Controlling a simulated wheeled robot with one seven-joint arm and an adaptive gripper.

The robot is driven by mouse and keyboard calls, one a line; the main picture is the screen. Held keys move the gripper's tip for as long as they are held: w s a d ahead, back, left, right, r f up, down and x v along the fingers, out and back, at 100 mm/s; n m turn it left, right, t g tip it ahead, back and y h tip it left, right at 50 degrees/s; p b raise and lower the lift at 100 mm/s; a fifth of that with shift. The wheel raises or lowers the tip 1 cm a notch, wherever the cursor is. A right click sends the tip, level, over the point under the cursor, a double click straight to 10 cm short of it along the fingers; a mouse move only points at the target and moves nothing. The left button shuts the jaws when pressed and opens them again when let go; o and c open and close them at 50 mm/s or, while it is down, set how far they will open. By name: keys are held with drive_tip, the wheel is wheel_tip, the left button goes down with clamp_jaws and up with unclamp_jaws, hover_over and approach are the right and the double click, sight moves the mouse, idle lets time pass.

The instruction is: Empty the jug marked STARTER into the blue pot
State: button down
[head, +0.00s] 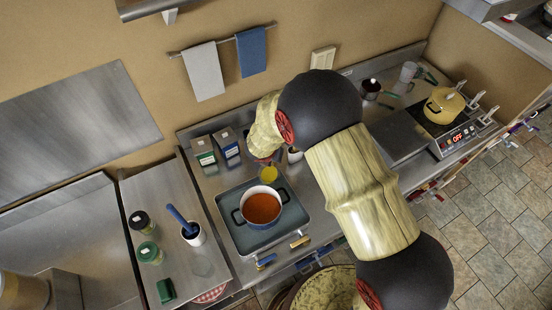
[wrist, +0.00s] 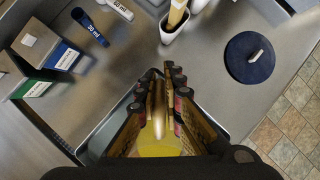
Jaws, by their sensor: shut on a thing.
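The blue pot (head: 244,222) stands in a grey-blue tray (head: 284,232) in the head view, its pale inside holding orange-red liquid. A small vessel with yellow contents (head: 268,175) shows just behind the pot's far rim, partly covered by my arm. In the wrist view my gripper (wrist: 168,80) is shut on a see-through vessel with yellow contents (wrist: 158,146), most likely the jug. No STARTER mark is readable on it. The head view hides my fingers behind the arm. I cannot tell whether the vessel is tilted.
Two boxes, green-labelled (head: 202,152) and blue-labelled (head: 227,145), stand left behind the tray. A white cup with a blue tool (head: 193,234) and two lidded jars stand on the left counter. A yellow pot (head: 440,108) sits on the cooker at right.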

drive_tip(key=shift+f+t+b, duration=0.7)
drive_tip(key=shift+f+b, duration=0.35)
drive_tip(key=shift+b, duration=2.7)
drive_tip(key=shift+r+p, duration=0.25)
drive_tip(key=shift+p, duration=0.1)
drive_tip(key=shift+f, duration=0.1)
drive_tip(key=shift+s+f+m+t+h+b, duration=0.25)
drive_tip(key=shift+m+t+h+b, duration=0.5)
drive_tip(key=shift+b, duration=4.25)
drive_tip(key=shift+s+a+t+h+b, duration=0.25)
drive_tip(key=shift+t+b, duration=0.55)
drive_tip(key=shift+b, duration=1.65)
drive_tip(key=shift+s+t+h+b, duration=0.1)
drive_tip(key=shift+s+t+b, duration=0.45)
drive_tip(key=shift+b, duration=1.85)
drive_tip(key=shift+a+r+t+b, duration=0.1)
drive_tip(key=shift+t+b, duration=0.6)
drive_tip(key=shift+b, duration=0.6)
drive_tip(key=shift+s+r, duration=0.1)
drive_tip(key=shift+r, duration=0.05)
drive_tip(key=shift+s+a+n+t+h+b, duration=0.25)
drive_tip(key=shift+s+t+h+b, duration=0.4)
drive_tip(key=shift+b, duration=1.1)
drive_tip(key=shift+w+r, duration=0.1)
